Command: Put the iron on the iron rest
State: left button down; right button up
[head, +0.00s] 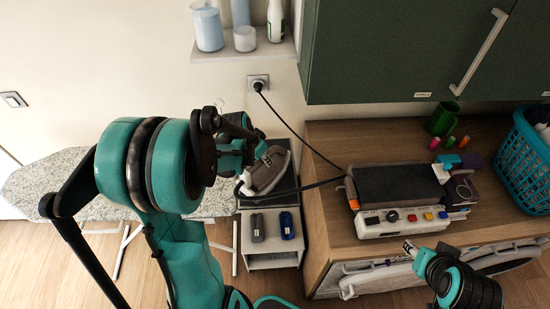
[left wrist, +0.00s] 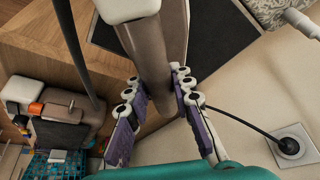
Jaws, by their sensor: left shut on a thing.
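The grey and white iron (head: 268,172) is over the dark top (head: 284,196) of a small white cabinet; I cannot tell whether it touches. My left gripper (head: 243,152) is shut on it, partly hidden by my arm. In the left wrist view the purple-padded fingers (left wrist: 160,112) are on both sides of the iron's grey-brown body (left wrist: 156,62). A white steam station with a dark, flat top (head: 398,184), which looks like the iron rest, stands empty on the wooden counter. My right gripper (head: 409,247) is in front of the counter, its jaw opening unclear.
A black cord (head: 300,132) runs from the wall socket (head: 258,82) toward the station. A purple box (head: 460,193), a green cup (head: 443,118) and a teal basket (head: 525,160) stand on the counter's right. The green cupboard (head: 405,50) overhangs it. An ironing board (head: 50,185) is at left.

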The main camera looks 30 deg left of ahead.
aim_at(265, 168)
pick_arm(q)
jog(key=shift+a+f, duration=0.25)
jog(key=shift+f, duration=0.15)
jog(key=shift+f+b, duration=0.45)
jog(key=shift+f, duration=1.3)
jog(key=c, duration=1.3)
grip_release()
jog(key=shift+f, duration=0.1)
jog(key=shift+d, duration=0.1)
